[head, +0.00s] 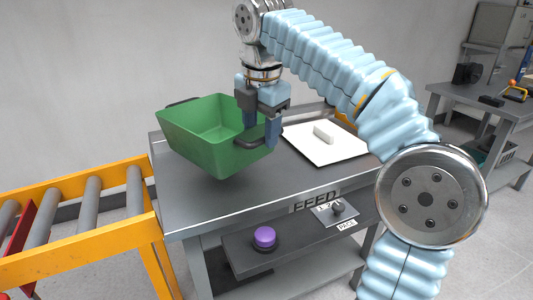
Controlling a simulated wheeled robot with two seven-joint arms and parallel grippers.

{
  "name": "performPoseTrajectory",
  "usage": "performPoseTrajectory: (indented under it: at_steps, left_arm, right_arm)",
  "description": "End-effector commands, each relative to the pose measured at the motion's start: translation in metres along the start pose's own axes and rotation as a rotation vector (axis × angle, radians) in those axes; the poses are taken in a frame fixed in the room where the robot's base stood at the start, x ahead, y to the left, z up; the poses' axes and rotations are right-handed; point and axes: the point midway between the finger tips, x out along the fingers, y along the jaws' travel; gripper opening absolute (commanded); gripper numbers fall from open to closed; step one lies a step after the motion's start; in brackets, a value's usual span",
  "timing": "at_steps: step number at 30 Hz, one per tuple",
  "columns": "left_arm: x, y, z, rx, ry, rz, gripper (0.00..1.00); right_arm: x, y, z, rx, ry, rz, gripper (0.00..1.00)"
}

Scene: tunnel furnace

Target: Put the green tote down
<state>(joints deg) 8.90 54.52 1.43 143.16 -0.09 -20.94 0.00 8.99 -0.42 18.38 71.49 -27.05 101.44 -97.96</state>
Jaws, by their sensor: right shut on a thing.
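The green tote (205,148) is an open-topped box with dark handles at its ends, and it looks empty. It is tilted and appears to be held just above the grey feed table (177,201), near its left part. My right gripper (262,140) points down and is shut on the tote's right-hand handle. Whether the tote's lower edge touches the table is hard to tell. My left gripper is not in view.
A white board (345,152) with a small light block (324,132) lies on the table right of the tote. A yellow roller conveyor (105,232) adjoins at left. A purple button (265,237) sits on the lower shelf. A workbench (480,108) stands at right.

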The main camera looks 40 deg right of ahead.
Motion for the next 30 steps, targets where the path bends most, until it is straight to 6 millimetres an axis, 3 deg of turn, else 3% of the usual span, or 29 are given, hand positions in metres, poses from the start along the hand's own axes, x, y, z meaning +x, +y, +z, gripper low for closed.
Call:
performPoseTrajectory:
  at_steps: [3,12,16,23,24,28,30]
  left_arm:
    - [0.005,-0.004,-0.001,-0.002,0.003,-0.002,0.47]
    - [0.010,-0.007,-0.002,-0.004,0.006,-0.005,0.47]
    - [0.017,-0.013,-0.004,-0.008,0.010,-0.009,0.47]
    - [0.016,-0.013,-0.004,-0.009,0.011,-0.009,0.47]
    - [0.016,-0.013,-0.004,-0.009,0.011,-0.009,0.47]
    - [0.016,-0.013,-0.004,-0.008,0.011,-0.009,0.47]
    - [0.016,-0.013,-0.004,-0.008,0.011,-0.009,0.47]
  right_arm:
    - [0.019,0.002,0.010,0.001,0.000,0.002,0.00]
    - [0.043,0.005,0.022,0.001,0.001,0.002,0.00]
    - [0.064,0.001,0.018,0.000,0.000,0.002,0.00]
    - [0.067,0.001,0.018,0.000,0.001,0.003,0.00]
    - [0.068,0.001,0.017,0.000,0.002,0.000,0.56]
    - [0.068,0.001,0.017,0.000,0.002,0.000,0.75]
    - [0.067,0.001,0.017,0.000,0.002,0.000,0.77]
